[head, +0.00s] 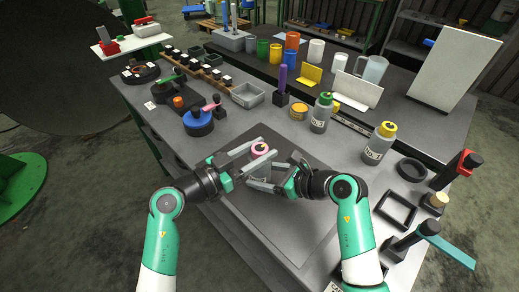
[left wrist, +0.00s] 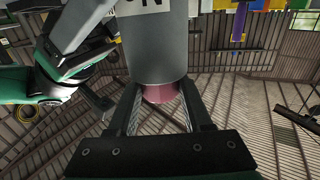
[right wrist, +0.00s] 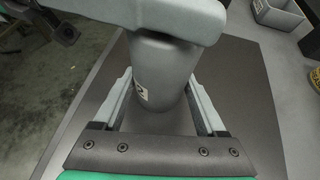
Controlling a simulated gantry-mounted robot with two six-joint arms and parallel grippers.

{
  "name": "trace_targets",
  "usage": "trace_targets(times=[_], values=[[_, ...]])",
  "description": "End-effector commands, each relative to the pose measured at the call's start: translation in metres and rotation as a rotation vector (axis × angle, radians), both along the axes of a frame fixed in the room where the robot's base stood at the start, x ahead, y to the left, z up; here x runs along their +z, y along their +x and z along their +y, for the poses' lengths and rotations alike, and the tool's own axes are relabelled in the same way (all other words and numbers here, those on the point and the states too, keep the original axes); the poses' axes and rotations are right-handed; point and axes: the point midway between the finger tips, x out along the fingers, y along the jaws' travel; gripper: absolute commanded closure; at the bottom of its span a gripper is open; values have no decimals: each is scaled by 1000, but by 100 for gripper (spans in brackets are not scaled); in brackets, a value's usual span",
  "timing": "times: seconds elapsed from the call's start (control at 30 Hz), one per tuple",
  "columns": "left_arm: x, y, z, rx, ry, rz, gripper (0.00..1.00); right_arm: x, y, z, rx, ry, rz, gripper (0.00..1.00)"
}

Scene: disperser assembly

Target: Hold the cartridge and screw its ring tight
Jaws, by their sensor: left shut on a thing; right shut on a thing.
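The cartridge is a grey cylinder with a label, seen close up in the left wrist view (left wrist: 152,45) and right wrist view (right wrist: 160,75). Its pink ring (head: 260,150) shows at its top end in the head view, and also in the left wrist view (left wrist: 160,93). My left gripper (head: 252,156) is shut with its fingers on either side of the ring. My right gripper (head: 274,174) is shut with its fingers on either side of the grey body. The fingers hide most of the cartridge in the head view. Whether its bottom touches the mat is hidden.
Two bottles, a grey one with a green cap (head: 321,115) and one with a yellow cap (head: 379,145), stand to the right. A blue round holder (head: 198,122) stands behind left.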

Motion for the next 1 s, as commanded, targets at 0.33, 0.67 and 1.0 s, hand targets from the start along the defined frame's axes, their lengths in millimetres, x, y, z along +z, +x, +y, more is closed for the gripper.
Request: trace_targets(times=[0.33,0.67,1.0], values=[[-2,2,1,-227,6,3,100,-1,-1,1,5,-2,1,100],[-2,0,1,-275,1,-1,100,-1,-1,1,5,-1,2,100],[-1,0,1,-275,-1,-1,20,-1,-1,1,4,1,3,100]])
